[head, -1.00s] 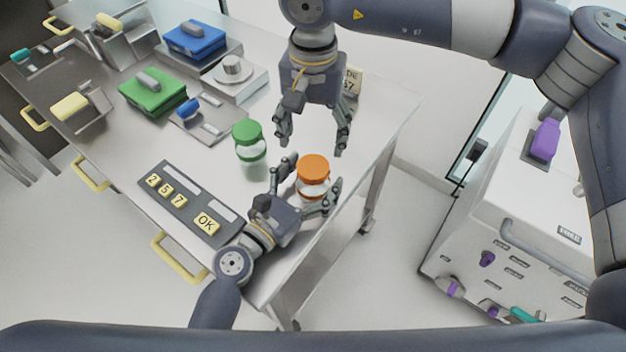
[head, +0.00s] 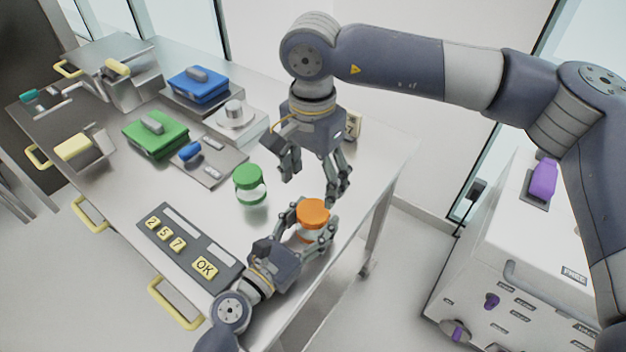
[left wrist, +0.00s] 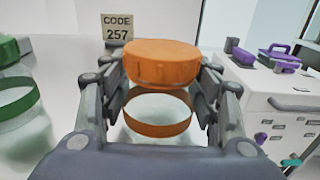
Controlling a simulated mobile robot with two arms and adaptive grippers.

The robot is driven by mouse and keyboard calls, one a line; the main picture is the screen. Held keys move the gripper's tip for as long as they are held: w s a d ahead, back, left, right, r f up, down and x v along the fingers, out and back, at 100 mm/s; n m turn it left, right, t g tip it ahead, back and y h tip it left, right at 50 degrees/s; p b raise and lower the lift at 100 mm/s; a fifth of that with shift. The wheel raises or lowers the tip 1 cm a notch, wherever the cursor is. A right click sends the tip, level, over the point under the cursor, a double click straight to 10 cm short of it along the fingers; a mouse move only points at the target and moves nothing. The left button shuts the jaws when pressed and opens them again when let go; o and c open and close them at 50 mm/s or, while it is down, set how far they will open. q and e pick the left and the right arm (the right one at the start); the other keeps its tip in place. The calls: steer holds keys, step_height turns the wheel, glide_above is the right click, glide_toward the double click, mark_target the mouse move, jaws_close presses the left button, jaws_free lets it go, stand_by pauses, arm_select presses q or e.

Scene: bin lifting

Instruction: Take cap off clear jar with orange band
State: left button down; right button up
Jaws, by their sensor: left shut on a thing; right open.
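The clear jar with an orange band (left wrist: 157,118) stands upright near the table's right front edge. Its orange cap (head: 313,213) is on top and also shows in the left wrist view (left wrist: 160,64). My left gripper (head: 309,232) is shut on this jar, with its fingers at both sides below the cap; in the left wrist view the fingers flank the jar's upper part. My right gripper (head: 315,187) is open and empty, pointing down just above and behind the orange cap, apart from it.
A clear jar with a green cap (head: 249,184) stands just left. A keypad (head: 187,246) lies at the front. Green (head: 155,134) and blue (head: 198,84) lidded boxes stand farther back. A code sign (left wrist: 117,28) reads 257. A white cabinet (head: 500,270) is at the right.

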mark_target(313, 210)
steer(key=m, duration=0.5)
arm_select(q)
steer(key=shift+f, duration=0.1)
arm_select(e)
steer(key=m, duration=0.4)
steer(key=shift+m, duration=0.4)
steer(key=m, duration=0.5)
steer(key=shift+r, duration=0.1)
steer(key=m, duration=0.7)
steer(key=shift+m, duration=0.4)
steer(key=m, duration=0.8)
steer(key=shift+r, duration=0.1)
steer(key=m, duration=0.4)
steer(key=shift+f+m, duration=0.25)
steer(key=shift+m, duration=0.25)
step_height(313, 210, down, 8)
steer(key=shift+r, duration=0.25)
steer(key=shift+c, duration=0.5)
